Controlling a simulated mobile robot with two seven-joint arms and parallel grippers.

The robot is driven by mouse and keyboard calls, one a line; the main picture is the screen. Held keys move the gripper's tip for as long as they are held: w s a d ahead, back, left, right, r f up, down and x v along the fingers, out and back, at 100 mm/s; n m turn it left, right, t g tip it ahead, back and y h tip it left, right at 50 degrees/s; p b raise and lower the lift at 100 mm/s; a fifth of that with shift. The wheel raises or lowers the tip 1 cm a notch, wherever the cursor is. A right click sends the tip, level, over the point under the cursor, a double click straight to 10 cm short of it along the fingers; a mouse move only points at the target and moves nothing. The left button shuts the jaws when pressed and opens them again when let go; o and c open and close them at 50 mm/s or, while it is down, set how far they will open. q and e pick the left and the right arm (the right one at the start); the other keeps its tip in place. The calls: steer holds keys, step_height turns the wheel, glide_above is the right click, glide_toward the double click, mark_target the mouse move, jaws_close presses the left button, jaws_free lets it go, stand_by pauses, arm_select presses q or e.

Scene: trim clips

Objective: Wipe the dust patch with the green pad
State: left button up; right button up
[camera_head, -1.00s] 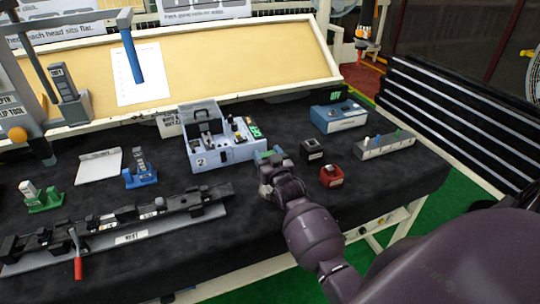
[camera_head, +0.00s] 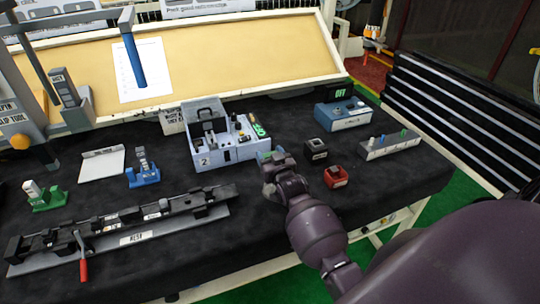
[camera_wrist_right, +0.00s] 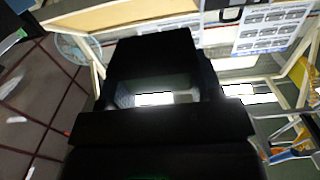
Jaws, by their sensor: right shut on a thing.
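My right gripper (camera_head: 270,167) is over the black table cloth, just right of the front corner of the light blue box. It is shut on a small green piece, seemingly the green pad (camera_head: 265,156), which shows only as a bit of colour at the fingertips. In the right wrist view, the dark jaws (camera_wrist_right: 155,90) fill the middle and the pad is mostly hidden. I cannot make out a dust patch on the dark cloth. My left gripper is not in view.
The light blue box (camera_head: 240,153) stands left of the gripper. A black block (camera_head: 316,149), a red block (camera_head: 336,177), a blue unit (camera_head: 342,116) and a grey peg strip (camera_head: 388,146) stand to the right. A long black rail (camera_head: 120,228) lies front left. Cloth before the box is clear.

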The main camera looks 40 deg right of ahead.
steer(key=shift+s+a+f, duration=0.15)
steer(key=shift+a+f, duration=0.05)
steer(key=shift+f, duration=0.6)
steer(key=shift+w+d+r, duration=0.1)
steer(key=shift+w+r, duration=0.15)
steer(key=shift+r, duration=1.2)
steer(key=shift+d+r, duration=0.15)
